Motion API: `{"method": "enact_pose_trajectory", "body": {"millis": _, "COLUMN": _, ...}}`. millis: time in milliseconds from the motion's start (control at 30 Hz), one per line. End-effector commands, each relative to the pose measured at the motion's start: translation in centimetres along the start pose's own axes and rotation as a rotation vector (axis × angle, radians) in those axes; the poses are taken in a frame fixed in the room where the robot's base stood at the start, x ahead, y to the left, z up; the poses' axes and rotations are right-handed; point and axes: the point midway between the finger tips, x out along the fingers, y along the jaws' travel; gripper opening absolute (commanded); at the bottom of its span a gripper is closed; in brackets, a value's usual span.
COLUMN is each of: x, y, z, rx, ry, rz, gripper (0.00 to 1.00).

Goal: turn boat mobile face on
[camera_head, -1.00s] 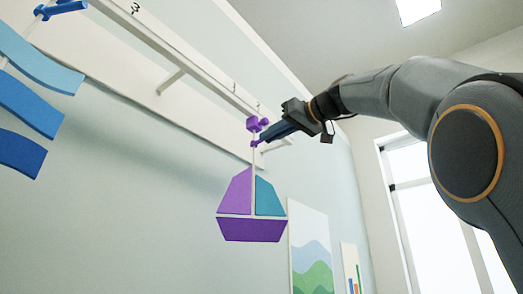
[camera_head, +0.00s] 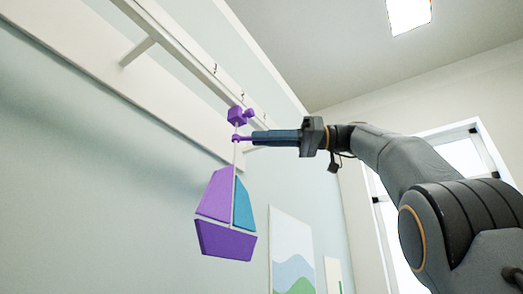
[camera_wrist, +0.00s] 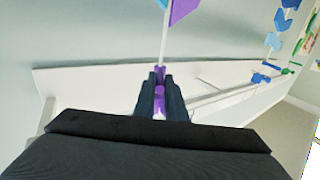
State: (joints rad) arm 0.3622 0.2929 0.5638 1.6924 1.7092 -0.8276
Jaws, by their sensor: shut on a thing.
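The boat mobile (camera_head: 226,240) hangs below a white rail, with a purple hull and one purple and one teal sail. It shows turned partly aside in the head view, its sails slanting. A purple block (camera_head: 237,115) on the rail sits above its thin white rod. My gripper (camera_head: 250,138) is shut on the small purple handle (camera_head: 239,138) at the top of the rod, reaching in from the right. In the wrist view the fingers (camera_wrist: 160,90) close on the purple handle, and only a part of the boat (camera_wrist: 181,10) shows at the top edge.
The white rail (camera_head: 190,50) with hooks runs along the wall above. Blue hanging pieces (camera_wrist: 275,40) show at the right of the wrist view. A landscape picture (camera_head: 292,255) hangs on the wall beyond the boat. Free air lies below the boat.

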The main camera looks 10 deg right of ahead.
Motion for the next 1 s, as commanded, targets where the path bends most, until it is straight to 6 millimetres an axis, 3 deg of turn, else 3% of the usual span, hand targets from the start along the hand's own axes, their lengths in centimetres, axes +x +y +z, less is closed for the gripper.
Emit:
{"method": "enact_pose_trajectory", "body": {"millis": 533, "x": -0.12, "y": -0.2, "z": 0.07, "rx": 0.001, "ry": -0.002, "rz": -0.024, "gripper": 0.0}}
{"method": "enact_pose_trajectory", "body": {"millis": 567, "x": -0.13, "y": -0.19, "z": 0.08, "rx": 0.001, "ry": -0.002, "rz": -0.023, "gripper": 0.16}}
{"method": "enact_pose_trajectory", "body": {"millis": 633, "x": -0.16, "y": -0.17, "z": 0.07, "rx": 0.001, "ry": -0.001, "rz": -0.022, "gripper": 0.28}}
{"method": "enact_pose_trajectory", "body": {"millis": 1000, "x": -0.67, "y": -0.05, "z": 0.06, "rx": 0.002, "ry": -0.001, "rz": -0.018, "gripper": 0.29}}
